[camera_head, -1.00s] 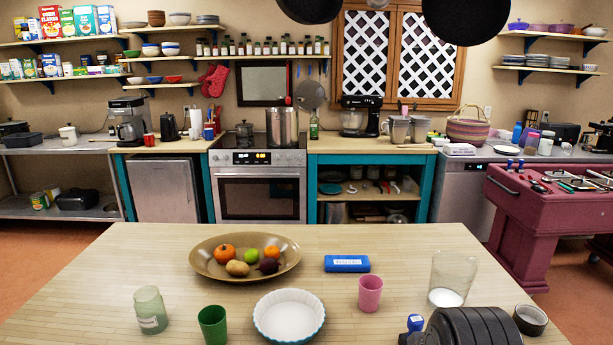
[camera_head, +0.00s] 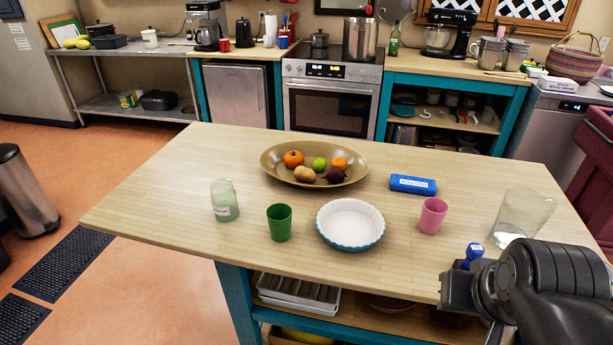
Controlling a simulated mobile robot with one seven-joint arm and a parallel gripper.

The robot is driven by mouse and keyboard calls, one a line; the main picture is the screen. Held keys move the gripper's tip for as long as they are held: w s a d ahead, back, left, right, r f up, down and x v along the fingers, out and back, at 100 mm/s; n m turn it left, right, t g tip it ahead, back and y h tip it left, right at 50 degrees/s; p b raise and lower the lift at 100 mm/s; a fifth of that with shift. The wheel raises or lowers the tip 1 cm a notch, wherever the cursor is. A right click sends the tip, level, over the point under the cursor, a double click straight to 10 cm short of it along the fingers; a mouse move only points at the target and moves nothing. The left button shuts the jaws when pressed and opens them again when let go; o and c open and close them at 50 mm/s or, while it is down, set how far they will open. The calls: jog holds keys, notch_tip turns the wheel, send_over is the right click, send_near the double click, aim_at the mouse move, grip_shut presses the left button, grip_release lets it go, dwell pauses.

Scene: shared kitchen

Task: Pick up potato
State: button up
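The potato (camera_head: 305,174) is a small tan-brown lump in the front left part of a wide brown bowl (camera_head: 276,169) on the wooden table. A small pumpkin-like orange item (camera_head: 293,159), a green fruit (camera_head: 319,164), another orange item (camera_head: 339,163) and a dark purple item (camera_head: 336,175) lie in the bowl with it. My black arm (camera_head: 540,285) shows at the lower right, over the table's front edge and well apart from the bowl. The fingers of my gripper cannot be made out.
The table's left end is clear.

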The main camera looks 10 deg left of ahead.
jog(key=o, duration=0.9)
jog(key=w+a+r, duration=0.2)
jog(key=w+r, duration=0.2)
jog(key=w, duration=0.3)
jog(key=w+a+r, duration=0.2)
jog(key=w+r, duration=0.1)
jog(key=w, duration=0.3)
jog(key=n+g, duration=0.2)
send_over(305, 171)
jog(key=s, duration=0.3)
notch_tip(305, 171, down, 15)
jog(key=shift+n+y, duration=0.3)
jog(key=shift+y, duration=0.1)
jog(key=x, duration=1)
jog(key=shift+w+d+f, duration=0.1)
jog(key=shift+d+f, duration=0.2)
